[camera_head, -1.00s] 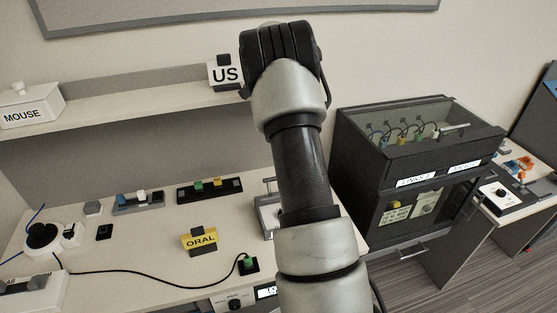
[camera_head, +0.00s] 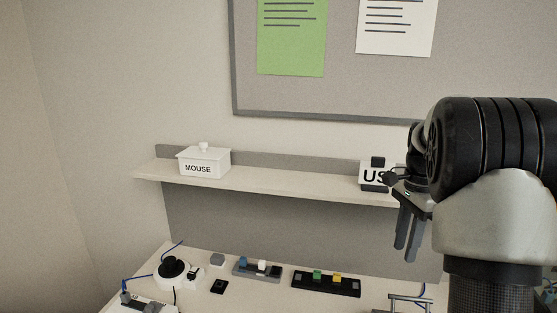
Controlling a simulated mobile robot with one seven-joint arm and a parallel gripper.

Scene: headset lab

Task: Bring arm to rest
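My arm fills the right side of the view. My gripper (camera_head: 406,250) hangs from it with its fingers pointing down, in front of the shelf's right part. The two fingers appear close together, seen at an angle, so I cannot tell whether they are open or shut. No object shows between them. The fingertips are in front of the grey panel below the shelf, above the workbench.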

